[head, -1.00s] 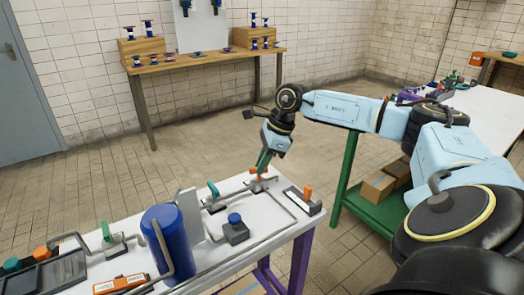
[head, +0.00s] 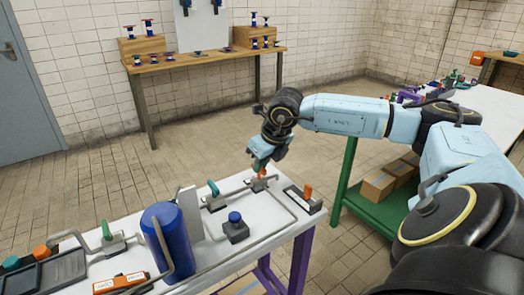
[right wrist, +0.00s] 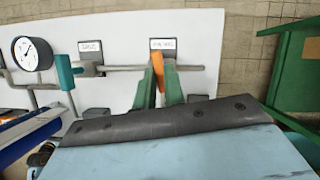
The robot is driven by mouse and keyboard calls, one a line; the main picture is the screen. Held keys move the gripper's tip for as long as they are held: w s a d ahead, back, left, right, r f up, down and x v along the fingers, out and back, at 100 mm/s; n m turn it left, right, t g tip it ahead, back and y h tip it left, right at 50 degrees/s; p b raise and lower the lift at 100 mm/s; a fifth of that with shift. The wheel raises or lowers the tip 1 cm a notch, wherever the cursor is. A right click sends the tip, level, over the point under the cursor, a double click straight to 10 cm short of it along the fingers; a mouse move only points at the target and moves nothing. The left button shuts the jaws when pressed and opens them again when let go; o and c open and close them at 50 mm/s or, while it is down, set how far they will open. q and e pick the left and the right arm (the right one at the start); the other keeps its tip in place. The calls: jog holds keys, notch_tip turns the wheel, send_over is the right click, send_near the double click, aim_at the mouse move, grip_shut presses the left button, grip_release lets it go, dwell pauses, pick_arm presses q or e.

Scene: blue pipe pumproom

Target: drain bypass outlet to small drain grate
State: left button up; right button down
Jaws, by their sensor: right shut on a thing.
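My right gripper (head: 259,167) has its green fingers down at an orange valve handle (head: 263,174) on the pipe at the far right part of the white bench. In the right wrist view the fingers (right wrist: 159,90) stand on both sides of the orange handle (right wrist: 158,68) and are shut on it. A small label plate (right wrist: 163,44) sits just behind this handle; its text is too small to read. A teal valve handle (head: 213,188) stands further left on the pipe, and it also shows in the right wrist view (right wrist: 66,72). My left gripper is not in view.
A blue tank (head: 167,243) and a grey block with a blue knob (head: 235,228) stand on the bench (head: 262,241). A second orange handle (head: 308,191) is at its right end. A green-framed table (head: 349,188) stands to the right. A round gauge (right wrist: 32,53) is left.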

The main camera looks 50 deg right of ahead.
jog(key=shift+a+m, duration=0.1)
jog(key=shift+m, duration=0.5)
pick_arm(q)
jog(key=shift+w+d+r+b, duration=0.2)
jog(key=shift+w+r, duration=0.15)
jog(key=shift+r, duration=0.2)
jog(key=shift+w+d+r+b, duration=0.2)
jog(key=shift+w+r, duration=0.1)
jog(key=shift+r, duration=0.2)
pick_arm(e)
jog(key=shift+m+h, duration=0.4)
jog(key=shift+m, duration=0.2)
jog(key=c, duration=1.5)
grip_release()
